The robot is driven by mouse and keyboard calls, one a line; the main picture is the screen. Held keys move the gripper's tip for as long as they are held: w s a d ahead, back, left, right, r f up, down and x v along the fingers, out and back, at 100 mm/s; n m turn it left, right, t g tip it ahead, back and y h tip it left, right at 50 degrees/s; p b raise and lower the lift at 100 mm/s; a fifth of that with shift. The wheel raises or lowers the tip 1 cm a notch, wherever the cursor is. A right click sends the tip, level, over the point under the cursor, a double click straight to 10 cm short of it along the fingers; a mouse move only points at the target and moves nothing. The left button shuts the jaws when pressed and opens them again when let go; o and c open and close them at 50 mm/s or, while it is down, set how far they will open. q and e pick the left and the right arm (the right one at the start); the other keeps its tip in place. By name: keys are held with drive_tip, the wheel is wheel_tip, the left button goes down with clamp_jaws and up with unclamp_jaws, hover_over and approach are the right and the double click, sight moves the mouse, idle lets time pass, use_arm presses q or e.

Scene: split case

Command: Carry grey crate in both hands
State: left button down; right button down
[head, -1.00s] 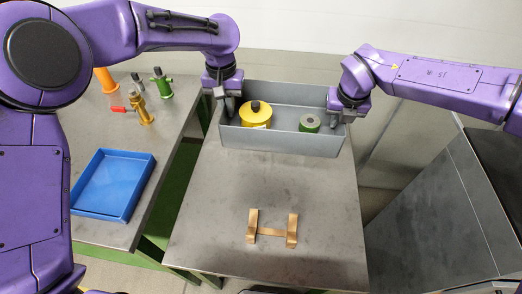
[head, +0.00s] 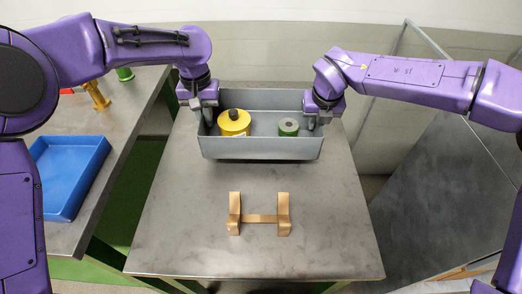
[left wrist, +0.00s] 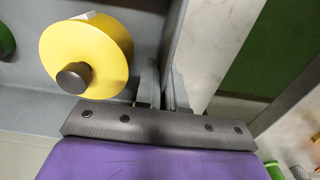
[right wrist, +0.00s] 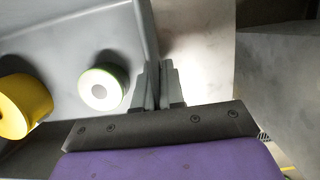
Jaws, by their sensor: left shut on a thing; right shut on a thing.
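The grey crate (head: 262,147) is over the far part of the metal table in the head view and looks level. Inside it are a yellow round part (head: 234,123) with a dark knob and a green ring-like part (head: 288,127). My left gripper (head: 209,118) is shut on the crate's left end wall, which also shows in the left wrist view (left wrist: 177,50). My right gripper (head: 313,120) is shut on the right end wall, seen between the fingers in the right wrist view (right wrist: 148,40). Whether the crate's underside touches the table is hard to tell.
A brass-coloured cradle (head: 261,218) with two uprights stands on the metal table (head: 180,230) in front of the crate. A side table at left holds a blue tray (head: 68,170) and an orange-yellow part (head: 97,95). A grey surface (head: 440,170) stands at right.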

sight(207, 130)
use_arm(q)
drive_tip(key=shift+w+a+f, duration=0.1)
drive_tip(key=shift+a, duration=0.05)
use_arm(e)
drive_tip(key=shift+w, duration=0.15)
